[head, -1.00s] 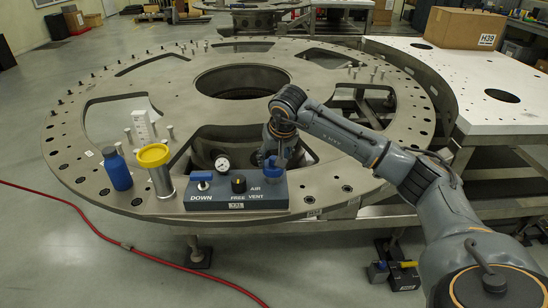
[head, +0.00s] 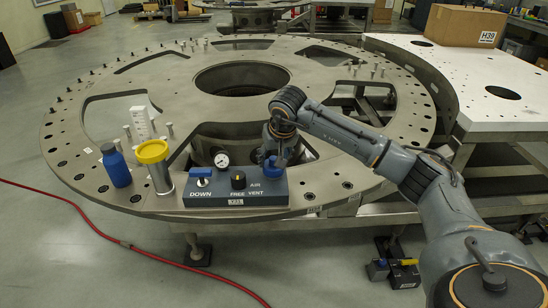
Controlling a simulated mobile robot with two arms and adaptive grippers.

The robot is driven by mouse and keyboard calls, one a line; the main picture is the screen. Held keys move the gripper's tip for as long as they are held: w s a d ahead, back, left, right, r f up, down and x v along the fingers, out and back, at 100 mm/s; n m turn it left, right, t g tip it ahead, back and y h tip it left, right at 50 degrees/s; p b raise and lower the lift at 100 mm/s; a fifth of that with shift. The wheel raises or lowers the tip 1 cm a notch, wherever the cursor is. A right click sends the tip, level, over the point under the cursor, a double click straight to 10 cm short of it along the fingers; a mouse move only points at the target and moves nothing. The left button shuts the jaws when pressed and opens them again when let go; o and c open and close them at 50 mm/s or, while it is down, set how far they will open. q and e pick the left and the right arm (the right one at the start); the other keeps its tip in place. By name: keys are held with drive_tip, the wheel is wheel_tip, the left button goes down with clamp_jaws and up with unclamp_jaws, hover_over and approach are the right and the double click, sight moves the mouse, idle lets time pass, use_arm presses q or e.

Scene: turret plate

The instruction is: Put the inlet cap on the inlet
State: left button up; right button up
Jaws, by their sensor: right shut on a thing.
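The control panel (head: 214,200) is a grey-blue box near the front edge of the round metal plate (head: 350,206). Its face reads DOWN, FREE, AIR and VENT. A blue cap (head: 272,168) is at the panel's right end, above the AIR label. I take it for the inlet cap. My right gripper (head: 275,155) comes down from behind it and is shut on it. The inlet is hidden under or behind the cap, so I cannot tell whether they touch. My left gripper is not in view.
On the panel are a blue lever (head: 201,174), a black knob (head: 239,180) and a pressure gauge (head: 222,159). To its left stand a yellow-topped metal cylinder (head: 158,172) and a blue bottle (head: 116,168). A red hose (head: 124,246) lies on the floor.

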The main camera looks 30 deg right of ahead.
drive_tip(key=shift+f+b, duration=0.3)
drive_tip(key=shift+f, duration=0.1)
idle(0.3)
drive_tip(key=o, duration=1.2)
drive_tip(key=o, duration=0.4)
drive_tip(key=shift+r, duration=0.1)
drive_tip(key=shift+r+p, duration=2.55)
drive_tip(key=shift+r, duration=0.85)
